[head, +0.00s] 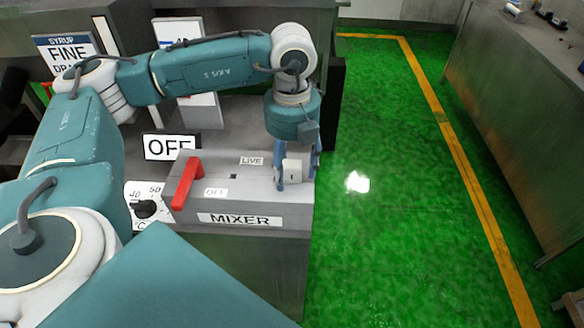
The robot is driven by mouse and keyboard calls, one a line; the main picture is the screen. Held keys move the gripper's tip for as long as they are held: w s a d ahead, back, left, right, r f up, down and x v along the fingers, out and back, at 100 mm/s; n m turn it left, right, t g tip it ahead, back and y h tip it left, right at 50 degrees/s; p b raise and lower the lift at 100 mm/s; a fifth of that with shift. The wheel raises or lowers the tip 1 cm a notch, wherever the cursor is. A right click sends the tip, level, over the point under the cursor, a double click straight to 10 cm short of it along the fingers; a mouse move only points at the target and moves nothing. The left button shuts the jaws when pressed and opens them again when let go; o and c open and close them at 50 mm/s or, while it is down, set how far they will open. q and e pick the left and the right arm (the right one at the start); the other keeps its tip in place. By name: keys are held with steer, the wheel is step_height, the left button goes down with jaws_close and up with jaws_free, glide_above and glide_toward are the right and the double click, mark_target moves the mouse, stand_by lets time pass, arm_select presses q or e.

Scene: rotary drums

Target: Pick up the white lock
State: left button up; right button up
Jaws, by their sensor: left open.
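The white lock (292,170) is a small white block with a dark mark on its front. It stands upright on the right end of the grey mixer box, beside the LIVE label. My left gripper (295,178) points down over it, with its blue fingers spread on either side of the lock. The gripper is open; whether a finger touches the lock cannot be told. My right gripper does not show.
The grey mixer box (240,196) carries a red lever (186,183) at its left, near the OFF label. A dial (145,208) and an OFF sign (170,147) stand left of it. Green floor lies open at the right, before a metal counter (530,110).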

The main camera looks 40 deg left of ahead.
arm_select(q)
steer(key=shift+c, duration=1.3)
steer(key=c, duration=0.9)
jaws_close()
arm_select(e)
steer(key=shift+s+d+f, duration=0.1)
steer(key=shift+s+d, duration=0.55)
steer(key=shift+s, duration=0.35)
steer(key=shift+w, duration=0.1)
arm_select(q)
steer(key=shift+r, duration=0.15)
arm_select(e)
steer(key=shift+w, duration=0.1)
